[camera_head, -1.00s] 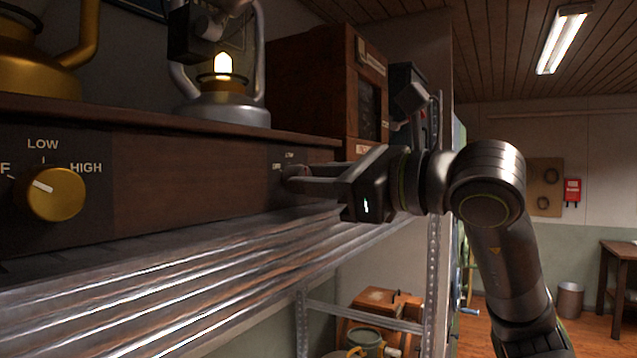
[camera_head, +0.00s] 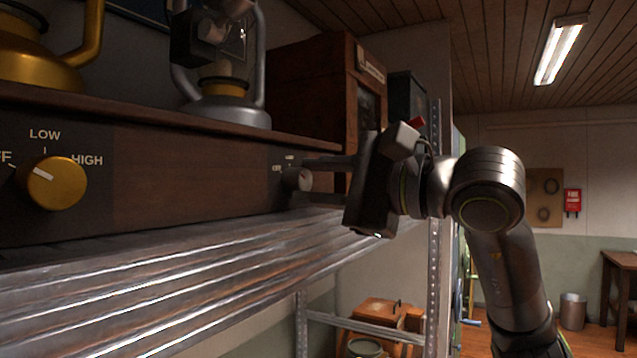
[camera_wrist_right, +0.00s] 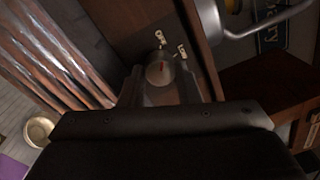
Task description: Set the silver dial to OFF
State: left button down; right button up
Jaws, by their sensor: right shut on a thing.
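The silver dial (camera_head: 297,179) is on the front of the dark wooden shelf box, below small white labels. In the right wrist view the silver dial (camera_wrist_right: 160,73) shows a short red mark, roughly toward the OFF label (camera_wrist_right: 160,37); the LOW label (camera_wrist_right: 182,49) is beside it. My right gripper (camera_head: 318,180) is turned so that one finger is above the dial and the other below. In the wrist view its fingers (camera_wrist_right: 160,88) flank the dial, shut on it. The silver lantern (camera_head: 228,108) above shows no flame. My left gripper is out of view.
A gold dial (camera_head: 57,183) with LOW and HIGH labels is at the left on the same front, under a gold lantern (camera_head: 38,68). A ribbed metal shelf (camera_head: 180,285) runs below. A wooden cabinet (camera_head: 305,90) stands right of the silver lantern.

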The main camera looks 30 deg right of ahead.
jog(key=shift+n, duration=0.4)
jog(key=o, duration=0.9)
jog(key=shift+o, duration=0.4)
jog(key=shift+f, duration=0.1)
